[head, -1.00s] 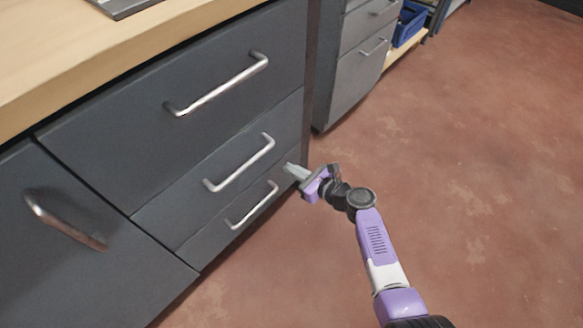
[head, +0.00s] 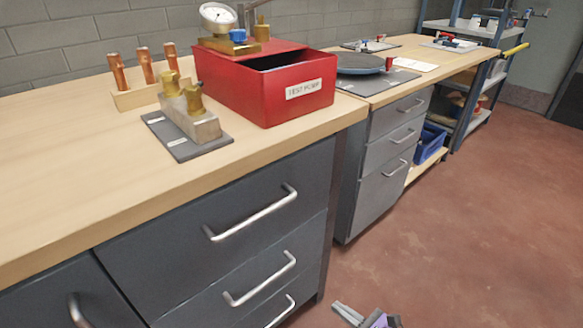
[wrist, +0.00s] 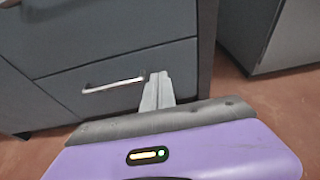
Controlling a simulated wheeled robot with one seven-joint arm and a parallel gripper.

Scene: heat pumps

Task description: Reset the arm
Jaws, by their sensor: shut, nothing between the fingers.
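My gripper (head: 347,312) shows at the bottom edge of the head view, low over the floor and to the right of the near drawer cabinet. In the wrist view its two grey fingers (wrist: 157,90) are together with nothing between them. They point toward the cabinet's lower drawer (wrist: 110,78), near its right end and right of the drawer handle (wrist: 113,84). I cannot tell how far the fingertips are from the drawer front. The drawers in view look closed. Most of my arm is out of the head view.
The wooden bench (head: 60,200) holds a red test pump box (head: 275,95), a grey plate with brass fittings (head: 190,125) and a rack of copper tubes (head: 135,95). A second drawer cabinet (head: 385,150) stands further back. The red-brown floor (head: 470,240) on the right is clear.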

